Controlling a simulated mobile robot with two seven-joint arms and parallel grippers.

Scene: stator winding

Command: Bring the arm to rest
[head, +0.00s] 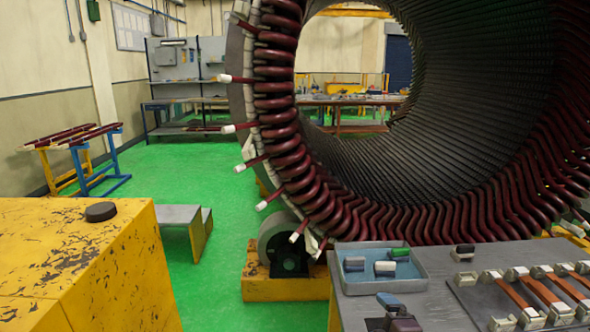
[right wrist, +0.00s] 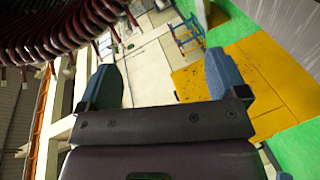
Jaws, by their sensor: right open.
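My right gripper (right wrist: 162,72) shows in the right wrist view with its two blue fingers wide apart and nothing between them. In the head view, a dark purple and blue part at the lower edge, in front of the grey bench (head: 362,312), looks like this same gripper (head: 390,301). Most of the right arm is out of the picture. My left gripper and left arm are in neither view.
The large stator (head: 478,100) with dark red windings fills the right of the head view. A blue tray (head: 345,287) with small blocks sits on the bench, beside copper-coloured strips (head: 545,291). A yellow block (head: 75,260) stands left.

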